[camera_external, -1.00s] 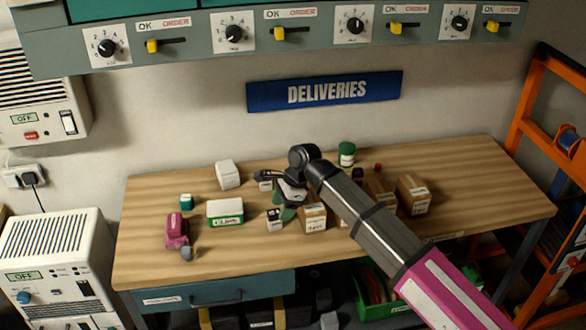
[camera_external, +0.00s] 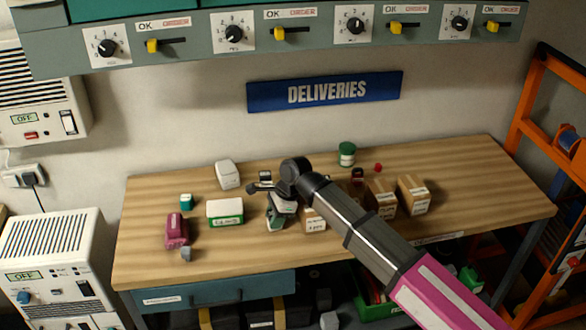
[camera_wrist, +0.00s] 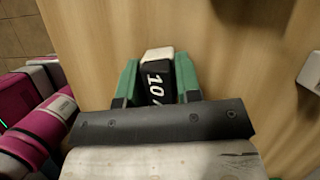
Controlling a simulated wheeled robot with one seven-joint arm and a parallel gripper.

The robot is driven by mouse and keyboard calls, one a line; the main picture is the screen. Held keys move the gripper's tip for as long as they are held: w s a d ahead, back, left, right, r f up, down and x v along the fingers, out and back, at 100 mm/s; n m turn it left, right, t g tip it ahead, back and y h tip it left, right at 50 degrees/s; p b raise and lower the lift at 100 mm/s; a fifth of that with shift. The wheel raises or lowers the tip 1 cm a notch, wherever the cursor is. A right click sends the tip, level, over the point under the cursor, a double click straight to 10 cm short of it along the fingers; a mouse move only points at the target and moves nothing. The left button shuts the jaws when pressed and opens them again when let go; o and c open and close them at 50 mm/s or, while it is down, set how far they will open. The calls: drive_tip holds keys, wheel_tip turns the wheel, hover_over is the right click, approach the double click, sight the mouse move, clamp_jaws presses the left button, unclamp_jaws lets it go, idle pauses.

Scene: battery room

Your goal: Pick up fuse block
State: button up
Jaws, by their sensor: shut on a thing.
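The fuse block (camera_wrist: 157,85) is a small black block with a white end and "10" printed in white. It shows in the wrist view between the two green fingers of my gripper (camera_wrist: 158,72), which is shut on it. In the external view my gripper (camera_external: 277,215) is low over the middle of the wooden table, and its fingers and wrist mostly hide the fuse block. I cannot tell whether the block is clear of the tabletop.
On the table (camera_external: 330,255), a white-and-green box (camera_external: 225,211), a white block (camera_external: 227,175) and a magenta item (camera_external: 176,231) are to the left. Cardboard boxes (camera_external: 413,195) stand to the right, one close beside my gripper. A green jar (camera_external: 347,154) is behind.

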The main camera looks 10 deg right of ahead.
sight(271, 212)
drive_tip(key=shift+r, duration=0.15)
drive_tip(key=shift+r, duration=0.6)
wheel_tip(271, 212, up, 3)
drive_tip(key=shift+f, duration=0.15)
drive_tip(key=s+a+r, duration=0.4)
drive_tip(key=s+r, duration=0.2)
drive_tip(key=s, duration=0.4)
drive_tip(key=w+a+r+m, duration=0.1)
drive_tip(key=w+a+r, duration=0.2)
drive_tip(key=a, duration=0.4)
drive_tip(key=w+a+r+m, duration=0.1)
drive_tip(key=w+a+r, duration=0.25)
drive_tip(key=a, duration=0.25)
drive_tip(key=shift+t, duration=0.3)
drive_tip(key=w+d+f, duration=0.1)
drive_tip(key=w+f, duration=0.1)
drive_tip(key=w, duration=0.1)
drive_tip(key=w+d+f, duration=0.1)
drive_tip(key=w+f, duration=0.1)
drive_tip(key=w, duration=0.1)
drive_tip(key=w+d+f, duration=0.1)
drive_tip(key=w+f, duration=0.1)
drive_tip(key=w, duration=0.1)
drive_tip(key=shift+w+f, duration=0.25)
drive_tip(key=shift+f, duration=2.05)
drive_tip(key=shift+f, duration=0.2)
